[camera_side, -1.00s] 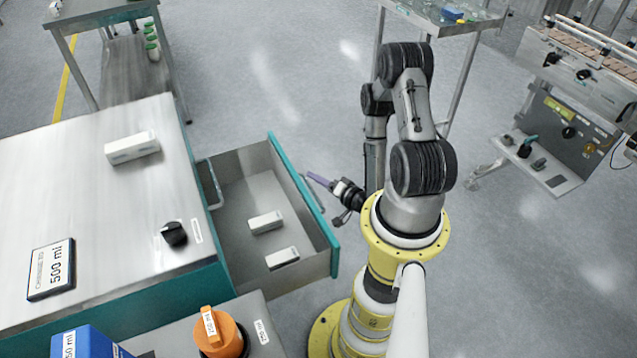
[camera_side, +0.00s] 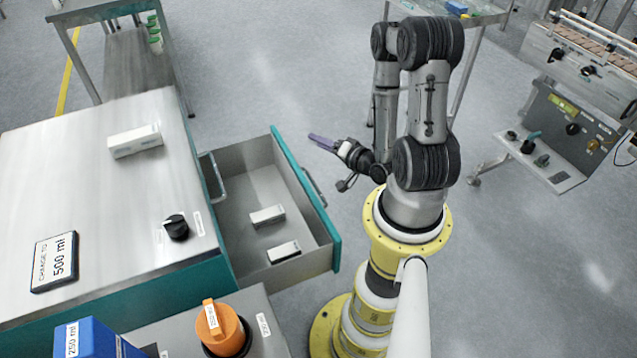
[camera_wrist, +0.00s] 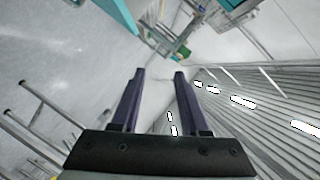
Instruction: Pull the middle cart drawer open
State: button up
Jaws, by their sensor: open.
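The cart (camera_side: 90,190) has a steel top and teal sides, and a drawer (camera_side: 285,195) stands pulled well out of its right side. I cannot tell which drawer of the cart this is. Two white boxes, (camera_side: 267,215) and (camera_side: 283,251), lie in it. Its teal front carries a bar handle (camera_side: 313,186) on the outer face. My gripper (camera_side: 322,142) is beside the drawer front, to the right of its far end, apart from the handle. In the wrist view my gripper (camera_wrist: 159,75) shows two purple fingers spread with nothing between them.
On the cart top are a white box (camera_side: 134,140), a black knob (camera_side: 176,227) and a 500 ml sign (camera_side: 53,262). An orange knob (camera_side: 220,328) and a blue block (camera_side: 92,338) are in front. Open floor lies beyond the drawer.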

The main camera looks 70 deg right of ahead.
jog(key=w+a+r+n+y, duration=0.2)
jog(key=w+a+y, duration=0.4)
jog(key=y, duration=0.2)
jog(key=n+g, duration=0.6)
jog(key=g, duration=0.6)
send_over(317, 188)
jog(key=s+d, duration=0.2)
jog(key=f, duration=0.1)
jog(key=shift+s+x, duration=0.25)
jog(key=shift+x, duration=2.85)
jog(key=shift+s+x, duration=0.25)
jog(key=shift+x, duration=2.9)
jog(key=shift+s+x, duration=0.25)
jog(key=shift+x, duration=2.85)
jog(key=shift+d+f, duration=0.1)
jog(key=shift+f, duration=0.05)
jog(key=shift+c, duration=0.3)
grip_shut()
